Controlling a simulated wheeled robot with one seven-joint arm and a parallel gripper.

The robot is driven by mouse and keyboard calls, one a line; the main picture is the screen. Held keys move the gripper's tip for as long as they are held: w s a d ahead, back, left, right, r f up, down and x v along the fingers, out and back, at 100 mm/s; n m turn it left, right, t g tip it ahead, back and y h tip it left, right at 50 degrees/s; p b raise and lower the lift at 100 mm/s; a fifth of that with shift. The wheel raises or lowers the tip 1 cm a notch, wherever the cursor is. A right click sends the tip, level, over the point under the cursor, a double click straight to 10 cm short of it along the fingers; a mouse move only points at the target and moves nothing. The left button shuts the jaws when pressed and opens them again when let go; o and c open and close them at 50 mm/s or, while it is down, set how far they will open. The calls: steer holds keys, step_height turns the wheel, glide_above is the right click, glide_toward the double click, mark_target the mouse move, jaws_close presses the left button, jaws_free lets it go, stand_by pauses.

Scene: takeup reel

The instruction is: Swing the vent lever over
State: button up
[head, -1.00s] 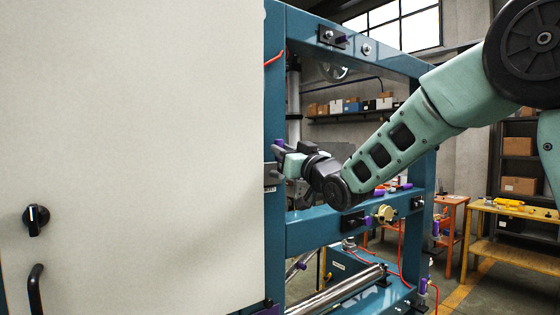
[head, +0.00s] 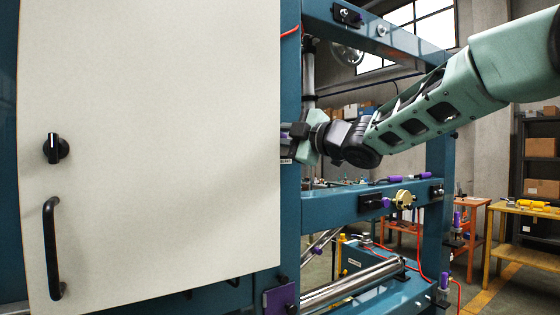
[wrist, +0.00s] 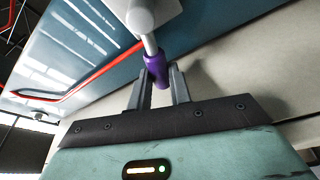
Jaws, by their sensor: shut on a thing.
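The vent lever has a purple grip (wrist: 157,72) on a pale metal stem that runs up to a light grey hub (wrist: 153,14) in the wrist view. My gripper (wrist: 160,80) has one dark finger on each side of the purple grip and is shut on it. In the head view my gripper (head: 296,131) is at the right edge of the large cream panel, beside the blue frame post. The lever itself is hidden there by the post and my gripper.
The cream panel (head: 165,190) fills the left, with a black knob (head: 55,148) and a black handle (head: 53,248). A blue crossbar (head: 340,205) with purple-handled fittings runs below my arm. A red cable (wrist: 100,72) runs near the lever. Metal rollers (head: 350,288) lie lower down.

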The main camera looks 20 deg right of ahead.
steer(key=f+n, duration=0.1)
steer(key=f+n+g, duration=0.1)
steer(key=n, duration=0.1)
steer(key=shift+a+b, duration=0.2)
steer(key=shift+b, duration=0.15)
steer(key=o, duration=0.8)
steer(key=shift+n, duration=0.3)
steer(key=shift+o, duration=0.2)
steer(key=shift+s, duration=0.15)
steer(key=shift+s+d+b, duration=0.15)
steer(key=shift+s+d, duration=0.15)
steer(key=shift+s, duration=0.65)
steer(key=shift+s+d+b, duration=0.1)
steer(key=shift+s+d, duration=0.25)
steer(key=shift+s, duration=0.55)
steer(key=shift+s+d+b, duration=0.15)
steer(key=shift+s+d, duration=0.15)
steer(key=shift+s, duration=0.65)
steer(key=p+v, duration=0.8)
steer(key=v, duration=0.9)
steer(key=shift+s+r+p, duration=0.2)
steer(key=shift+r+p, duration=0.1)
steer(key=shift+p, duration=0.1)
